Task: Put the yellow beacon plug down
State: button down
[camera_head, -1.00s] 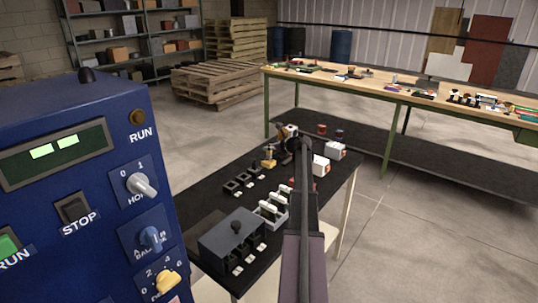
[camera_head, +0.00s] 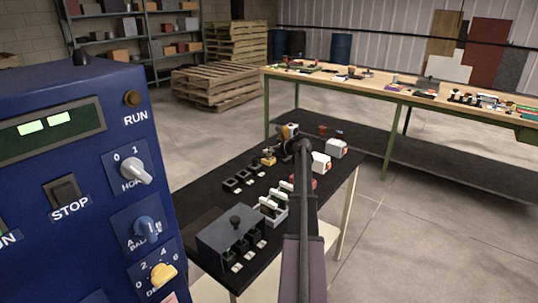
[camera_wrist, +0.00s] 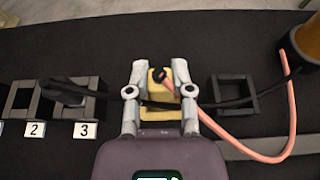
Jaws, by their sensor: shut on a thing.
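The yellow beacon plug (camera_wrist: 157,83) is between the two pale fingers of my gripper (camera_wrist: 156,88), which is shut on it. A pink cord runs from it to the right, towards an orange beacon (camera_wrist: 306,38) at the right edge. In the head view the yellow plug (camera_head: 268,158) shows low over the black bench, near my gripper (camera_head: 285,153). I cannot tell whether its underside touches the surface. An empty black square frame (camera_wrist: 234,94) lies to its right. Dark frames marked 2 (camera_wrist: 20,102) and 3 (camera_wrist: 86,100) lie to its left.
A dark cable (camera_wrist: 215,103) crosses close to the plug. On the black bench (camera_head: 200,196) stand a dark box (camera_head: 228,240), a white rack (camera_head: 274,212) and white boxes (camera_head: 336,149). The blue control panel (camera_head: 90,180) stands at left, a long workbench (camera_head: 390,84) behind.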

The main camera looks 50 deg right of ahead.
jog(key=shift+f, duration=0.25)
jog(key=c, duration=0.5)
grip_release()
jog(key=shift+r, duration=0.2)
jog(key=shift+s+r, duration=0.15)
jog(key=shift+s, duration=0.05)
jog(key=p+v, duration=0.4)
jog(key=v, duration=0.7)
jog(key=shift+s+p, duration=0.25)
jog(key=shift+p, duration=0.1)
jog(key=shift+r, duration=0.1)
